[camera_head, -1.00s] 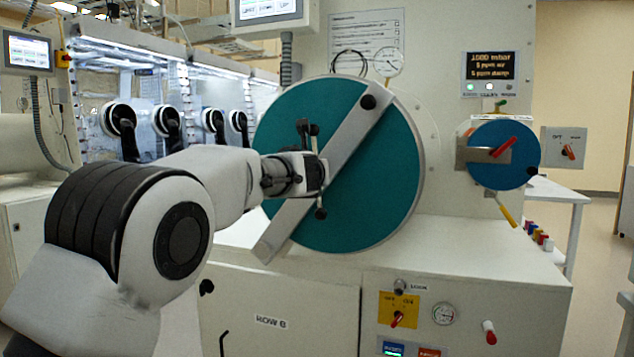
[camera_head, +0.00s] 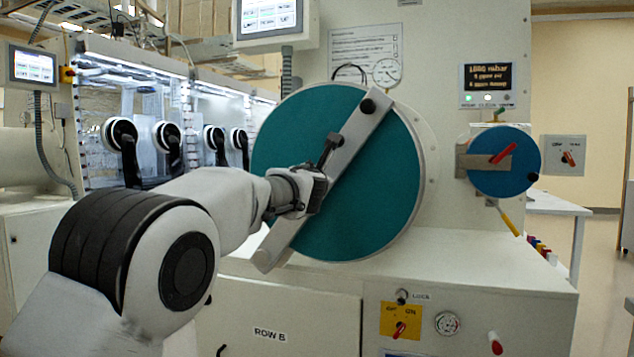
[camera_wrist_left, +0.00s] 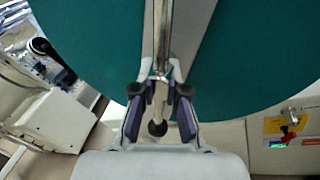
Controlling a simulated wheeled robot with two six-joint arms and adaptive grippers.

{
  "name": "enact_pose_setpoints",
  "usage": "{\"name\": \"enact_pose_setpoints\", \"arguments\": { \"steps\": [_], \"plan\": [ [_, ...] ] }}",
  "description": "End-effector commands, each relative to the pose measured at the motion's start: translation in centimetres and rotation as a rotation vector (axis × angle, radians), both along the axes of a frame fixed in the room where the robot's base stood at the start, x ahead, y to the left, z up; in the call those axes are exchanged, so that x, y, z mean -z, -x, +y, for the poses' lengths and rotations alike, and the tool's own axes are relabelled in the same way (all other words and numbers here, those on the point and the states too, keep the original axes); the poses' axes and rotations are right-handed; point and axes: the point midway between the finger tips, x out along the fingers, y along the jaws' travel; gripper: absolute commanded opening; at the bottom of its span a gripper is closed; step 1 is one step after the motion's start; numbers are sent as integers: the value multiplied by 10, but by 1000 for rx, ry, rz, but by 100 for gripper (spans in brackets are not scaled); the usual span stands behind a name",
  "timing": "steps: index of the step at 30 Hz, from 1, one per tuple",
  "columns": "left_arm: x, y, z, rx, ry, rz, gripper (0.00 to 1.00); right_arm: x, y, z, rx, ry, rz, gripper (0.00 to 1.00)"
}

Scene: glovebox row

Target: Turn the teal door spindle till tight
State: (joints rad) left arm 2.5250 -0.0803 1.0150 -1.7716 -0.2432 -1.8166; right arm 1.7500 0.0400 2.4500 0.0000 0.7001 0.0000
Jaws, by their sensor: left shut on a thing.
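The large round teal door (camera_head: 375,195) stands closed-looking on the white chamber front. A pale diagonal beam (camera_head: 352,128) crosses it. The spindle's thin bar handle (camera_head: 327,154) sits at the beam's middle, its upper end leaning right. My left gripper (camera_head: 312,191) is shut on the lower part of this bar and hides the spindle's centre in the head view. In the left wrist view the metal bar (camera_wrist_left: 162,45) runs between the fingers of my left gripper (camera_wrist_left: 159,98), with a dark end knob (camera_wrist_left: 157,128) beyond them. My right gripper is not in view.
A smaller blue door (camera_head: 505,175) with a red handle is to the right. A cabinet with a yellow switch plate (camera_head: 400,320) and a gauge (camera_head: 447,323) stands below. Glove ports (camera_head: 119,134) line the left. A red-tipped lever (camera_head: 495,343) sticks out low at right.

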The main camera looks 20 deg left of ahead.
Motion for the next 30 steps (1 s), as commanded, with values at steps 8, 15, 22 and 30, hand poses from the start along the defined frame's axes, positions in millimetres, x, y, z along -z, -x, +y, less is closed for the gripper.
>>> {"name": "enact_pose_setpoints", "arguments": {
  "steps": [8, 15, 22, 30],
  "plan": [
    [4, -1, 0, 1, -11, 7, 0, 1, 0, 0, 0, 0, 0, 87],
    [4, -1, 0, 1, -10, 6, 38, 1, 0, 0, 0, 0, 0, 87],
    [2, 0, 0, 0, -9, 3, 38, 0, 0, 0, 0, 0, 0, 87],
    [0, 23, -4, -1, -10, 4, 38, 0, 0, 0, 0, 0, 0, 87]
  ]
}}
